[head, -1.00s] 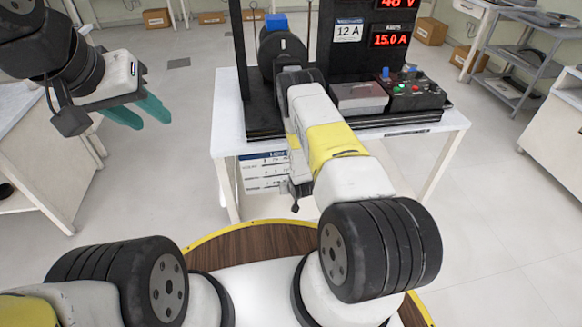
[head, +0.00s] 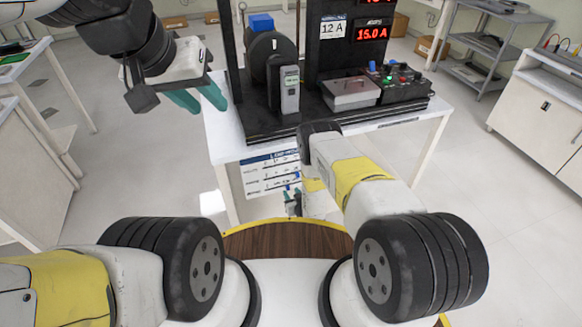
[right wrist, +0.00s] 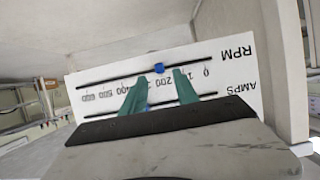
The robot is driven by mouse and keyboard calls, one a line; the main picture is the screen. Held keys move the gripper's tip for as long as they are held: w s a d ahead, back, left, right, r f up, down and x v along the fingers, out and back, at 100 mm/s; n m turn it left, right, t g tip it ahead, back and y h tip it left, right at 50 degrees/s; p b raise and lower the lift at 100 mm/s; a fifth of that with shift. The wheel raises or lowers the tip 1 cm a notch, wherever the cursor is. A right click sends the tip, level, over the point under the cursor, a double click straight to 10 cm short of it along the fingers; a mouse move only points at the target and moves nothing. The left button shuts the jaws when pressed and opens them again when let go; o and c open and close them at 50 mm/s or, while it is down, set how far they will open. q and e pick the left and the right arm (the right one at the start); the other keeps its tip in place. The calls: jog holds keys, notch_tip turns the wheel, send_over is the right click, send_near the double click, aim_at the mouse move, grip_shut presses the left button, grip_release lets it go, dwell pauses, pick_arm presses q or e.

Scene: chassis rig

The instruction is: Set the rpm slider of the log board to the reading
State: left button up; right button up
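The log board (head: 256,178) hangs on the front of the table; its right part is hidden by my right arm. In the right wrist view the log board (right wrist: 238,80) appears upside down, with an RPM track and an AMPS track. The blue RPM knob (right wrist: 159,68) sits on its track between my right gripper's fingertips (right wrist: 160,73), left of the 0 mark; the fingers hide some numbers. The fingers are apart, with gaps beside the knob. A second blue knob (right wrist: 149,107) shows partly behind the fingers. My left gripper (head: 204,103) is open and empty, left of the table.
The table (head: 226,135) carries a black rig with a motor-like drum (head: 265,55), a grey upright device (head: 290,90), a grey box (head: 350,92) and a control box (head: 400,82). A red display (head: 372,33) reads 15.0 A. A "12 A" label (head: 332,28) stands beside it.

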aim_at(289, 189)
jog(key=shift+x, duration=1.95)
grip_shut()
